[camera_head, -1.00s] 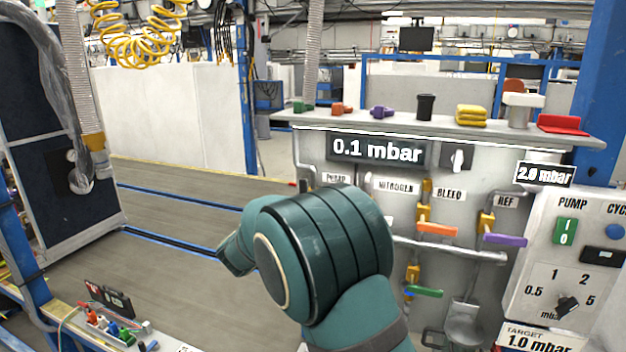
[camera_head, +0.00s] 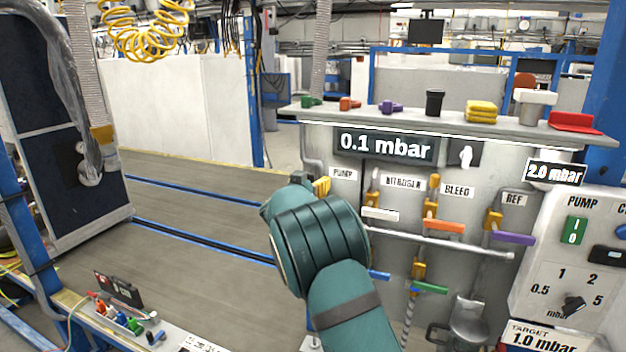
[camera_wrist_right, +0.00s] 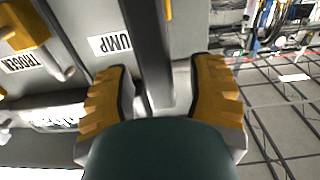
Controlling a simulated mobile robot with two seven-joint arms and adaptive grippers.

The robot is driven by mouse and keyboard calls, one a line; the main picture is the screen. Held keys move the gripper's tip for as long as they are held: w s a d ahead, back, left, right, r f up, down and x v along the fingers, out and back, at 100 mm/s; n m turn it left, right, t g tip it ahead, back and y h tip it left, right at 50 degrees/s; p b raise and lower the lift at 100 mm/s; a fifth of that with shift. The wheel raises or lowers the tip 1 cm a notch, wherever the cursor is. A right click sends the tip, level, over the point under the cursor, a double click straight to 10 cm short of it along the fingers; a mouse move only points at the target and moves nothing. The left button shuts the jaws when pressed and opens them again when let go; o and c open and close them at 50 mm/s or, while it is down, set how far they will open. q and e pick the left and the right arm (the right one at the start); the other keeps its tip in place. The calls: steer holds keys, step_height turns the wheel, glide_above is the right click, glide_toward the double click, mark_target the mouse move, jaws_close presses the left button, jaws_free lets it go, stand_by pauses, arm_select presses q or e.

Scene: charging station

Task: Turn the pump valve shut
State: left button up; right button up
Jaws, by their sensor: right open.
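In the head view the PUMP label (camera_head: 342,173) is on the grey panel, left of the NITROGEN label. My right gripper (camera_head: 311,184) is at the panel's left end, close to the PUMP label. My arm hides most of the area below it, and I cannot make out the pump valve there. In the right wrist view my right gripper (camera_wrist_right: 162,75) is open, with its yellow-padded fingers apart. A dark bar (camera_wrist_right: 148,45) and a grey pipe show between the fingers, beside the PUMP label (camera_wrist_right: 110,43). I cannot tell whether the bar is the valve's handle or whether anything touches.
White nitrogen (camera_head: 381,213), orange bleed (camera_head: 444,225) and purple ref (camera_head: 513,238) handles stand to the right. Blue (camera_head: 379,276) and green (camera_head: 430,288) handles sit lower. The display (camera_head: 385,146) reads 0.1 mbar. A shelf (camera_head: 400,120) carries small items above. Open floor lies left.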

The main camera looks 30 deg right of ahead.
steer(key=shift+w+d, duration=0.35)
steer(key=shift+d, duration=0.1)
jaws_close()
steer(key=shift+w+f, duration=0.1)
steer(key=shift+d, duration=0.1)
